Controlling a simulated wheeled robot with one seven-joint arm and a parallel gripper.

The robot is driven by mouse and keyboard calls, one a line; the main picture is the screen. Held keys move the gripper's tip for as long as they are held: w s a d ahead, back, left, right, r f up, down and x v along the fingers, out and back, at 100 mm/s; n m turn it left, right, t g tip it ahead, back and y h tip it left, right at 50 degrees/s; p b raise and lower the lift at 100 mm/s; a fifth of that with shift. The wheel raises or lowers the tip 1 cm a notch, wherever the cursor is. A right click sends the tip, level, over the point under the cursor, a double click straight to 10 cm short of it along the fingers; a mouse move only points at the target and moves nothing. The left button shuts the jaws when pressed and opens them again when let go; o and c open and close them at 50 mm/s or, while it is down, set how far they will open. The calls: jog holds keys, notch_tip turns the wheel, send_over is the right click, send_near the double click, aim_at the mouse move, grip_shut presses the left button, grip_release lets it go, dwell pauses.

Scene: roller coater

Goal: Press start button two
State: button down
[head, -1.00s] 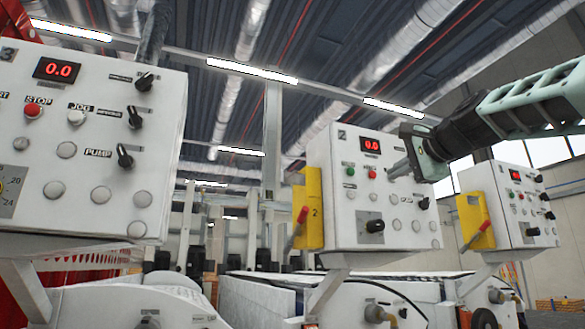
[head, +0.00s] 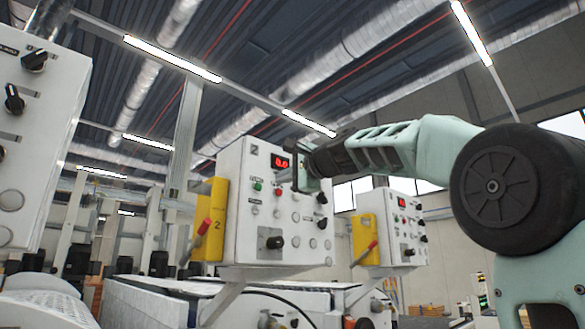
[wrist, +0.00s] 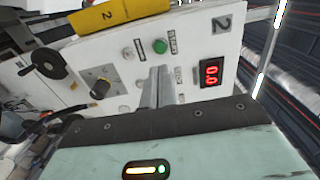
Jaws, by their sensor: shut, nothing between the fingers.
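The control panel marked 2 (head: 232,190) is a white box in the middle of the head view. Its green start button (head: 258,187) sits at upper left, with a red button (head: 277,191) to its right. My gripper (head: 291,177) is shut and empty in front of the panel, by the red display and right of the green button. In the wrist view the green button (wrist: 160,46) is just beyond the shut fingertips (wrist: 159,70). The fingers seem apart from it, and they hide the red button there.
A yellow holder (head: 211,225) with a red handle is on the panel's left side. A black knob (head: 274,242) is below the buttons. Another panel (head: 402,235) stands to the right. A nearer panel (head: 25,130) fills the left edge.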

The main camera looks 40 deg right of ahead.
aim_at(259, 187)
jog(key=w+p, duration=0.3)
jog(key=w, duration=0.4)
jog(key=shift+w+a+r, duration=0.1)
jog(key=shift+w, duration=0.4)
